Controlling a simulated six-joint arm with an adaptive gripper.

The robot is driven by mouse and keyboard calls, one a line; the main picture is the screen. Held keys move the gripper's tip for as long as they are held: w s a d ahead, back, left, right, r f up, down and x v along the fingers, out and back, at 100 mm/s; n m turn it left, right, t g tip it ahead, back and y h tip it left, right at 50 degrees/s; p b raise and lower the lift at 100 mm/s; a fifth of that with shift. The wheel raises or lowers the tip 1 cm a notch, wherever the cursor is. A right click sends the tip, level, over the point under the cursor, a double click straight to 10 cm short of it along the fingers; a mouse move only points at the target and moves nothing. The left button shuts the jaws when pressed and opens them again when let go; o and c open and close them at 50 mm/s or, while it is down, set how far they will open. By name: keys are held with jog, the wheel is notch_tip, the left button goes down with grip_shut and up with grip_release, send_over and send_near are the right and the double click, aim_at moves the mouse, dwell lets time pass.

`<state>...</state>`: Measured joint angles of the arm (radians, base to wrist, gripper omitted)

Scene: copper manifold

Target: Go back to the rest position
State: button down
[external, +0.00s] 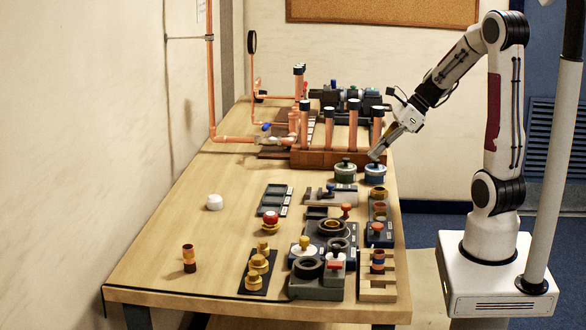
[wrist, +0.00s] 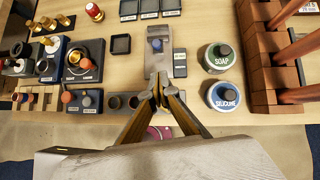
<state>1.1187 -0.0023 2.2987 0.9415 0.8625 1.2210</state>
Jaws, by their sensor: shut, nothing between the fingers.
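My gripper (external: 378,154) is shut and empty. In the external view it hangs low over the right edge of the bench, close above the blue tin (external: 376,173) and beside the wooden rack. In the wrist view its fingertips (wrist: 158,82) meet at the middle, near a grey block with a blue knob (wrist: 156,45). The blue tin labelled SILICONE (wrist: 227,96) and the green tin labelled SOAP (wrist: 219,57) stand to the right of the fingers. The green tin also shows in the external view (external: 345,172). Whether the fingertips touch anything is hard to tell.
The wooden rack (external: 325,159) with upright copper pipes stands behind the tins. Copper piping (external: 211,90) runs up the left wall. Several fixtures, brass fittings and a black tray (external: 275,200) fill the front right of the bench. The left middle is mostly clear around a white cap (external: 215,202).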

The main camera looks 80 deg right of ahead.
jog(key=shift+n, duration=0.3)
jog(key=s+a+n+g, duration=0.6)
jog(key=a+n, duration=0.6)
jog(key=n, duration=0.8)
jog(key=s+a+r+n+t+h, duration=0.1)
jog(key=a+r+n, duration=0.5)
jog(key=a+n, duration=0.7)
jog(key=s+t, duration=0.1)
jog(key=t, duration=0.1)
jog(key=shift+s+a+n+t, duration=0.15)
jog(key=shift+a+n+t, duration=0.15)
jog(key=shift+a, duration=0.05)
jog(key=shift+r, duration=0.1)
dwell(1.7)
